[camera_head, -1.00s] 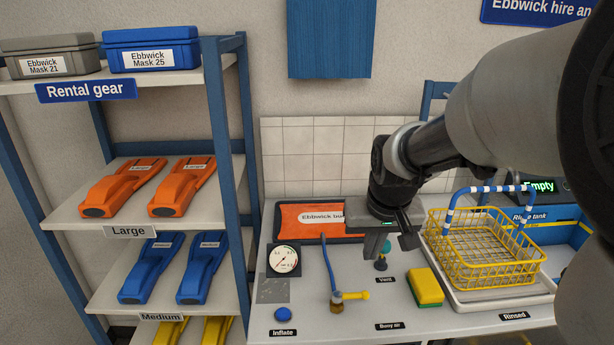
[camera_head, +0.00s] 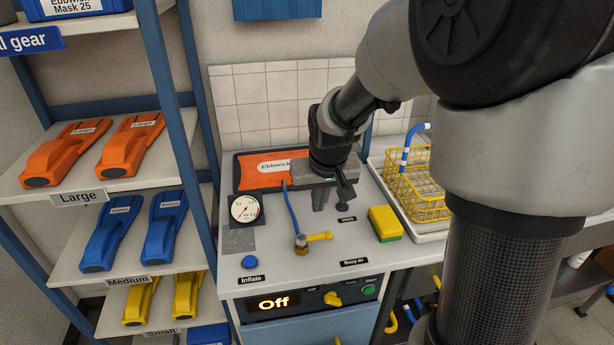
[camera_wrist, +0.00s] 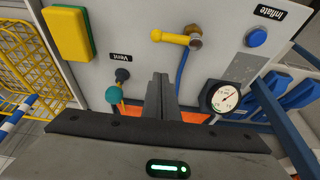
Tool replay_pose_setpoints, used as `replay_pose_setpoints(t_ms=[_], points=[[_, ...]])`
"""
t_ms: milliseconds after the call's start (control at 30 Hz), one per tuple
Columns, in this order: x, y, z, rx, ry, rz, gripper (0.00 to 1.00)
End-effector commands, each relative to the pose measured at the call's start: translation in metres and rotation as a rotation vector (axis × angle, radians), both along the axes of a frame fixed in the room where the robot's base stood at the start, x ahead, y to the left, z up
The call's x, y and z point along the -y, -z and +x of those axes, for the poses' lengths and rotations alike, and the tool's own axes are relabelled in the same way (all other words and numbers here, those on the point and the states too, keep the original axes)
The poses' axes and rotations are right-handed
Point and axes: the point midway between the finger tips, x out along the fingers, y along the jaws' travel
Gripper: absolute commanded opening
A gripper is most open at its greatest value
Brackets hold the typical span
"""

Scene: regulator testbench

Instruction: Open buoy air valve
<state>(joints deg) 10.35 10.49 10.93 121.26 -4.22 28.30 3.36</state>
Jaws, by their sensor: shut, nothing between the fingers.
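The buoy air valve has a yellow lever (camera_head: 321,237) on a brass body (camera_head: 301,245), with a blue hose (camera_head: 292,210) running back toward the orange buoy (camera_head: 262,168). The lever points right in the head view, and the same yellow lever shows in the wrist view (camera_wrist: 168,37). My gripper (camera_head: 333,203) is shut and empty. It hovers over the bench behind the valve, apart from it, close to the vent valve. The vent's teal knob (camera_wrist: 114,95) shows beside my fingers (camera_wrist: 161,90) in the wrist view. My gripper hides part of the buoy and vent.
A pressure gauge (camera_head: 245,208) and blue Inflate button (camera_head: 250,262) are on the left of the bench. A yellow-green sponge (camera_head: 385,223) and a yellow basket (camera_head: 418,190) are on the right. The bench around the lever is clear.

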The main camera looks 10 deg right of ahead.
Motion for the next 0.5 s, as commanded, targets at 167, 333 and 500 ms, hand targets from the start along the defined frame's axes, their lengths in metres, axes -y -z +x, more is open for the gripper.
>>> replay_pose_setpoints(t_ms=[167,333,500], points=[[0.0,0.035,0.01,-0.002,0.0,0.001,0.0],[0.001,0.035,-0.017,0.001,0.001,-0.001,0.0],[0.0,0.037,-0.027,0.001,0.001,-0.001,0.0]])
